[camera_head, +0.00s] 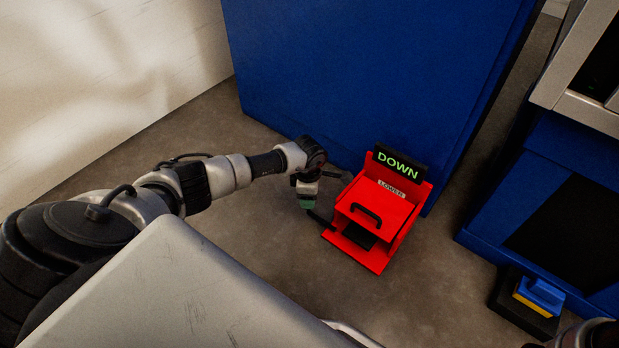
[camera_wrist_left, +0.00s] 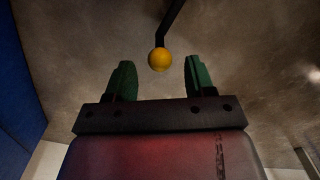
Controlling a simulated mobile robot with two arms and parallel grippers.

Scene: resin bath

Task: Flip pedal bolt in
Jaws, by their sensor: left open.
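The red pedal box (camera_head: 404,219) stands on the floor in the head view, with a "LOWER" label, a lit "DOWN" sign (camera_head: 398,164) and a black handle on top. A dark pedal (camera_head: 359,235) shows in its front opening. My left gripper (camera_head: 307,203) is at the box's left side, low over the floor. In the left wrist view its two green fingers (camera_wrist_left: 159,66) are open. A yellow ball knob (camera_wrist_left: 159,59) on a black rod (camera_wrist_left: 172,20) appears between the fingertips, with gaps to both. I take it for the bolt's handle. My right gripper is out of view.
A large blue cabinet (camera_head: 350,70) stands right behind the red box. At the right are a blue machine (camera_head: 490,232) and a blue and yellow object on a black base (camera_head: 519,308). Bare floor (camera_head: 440,270) lies right of and in front of the box.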

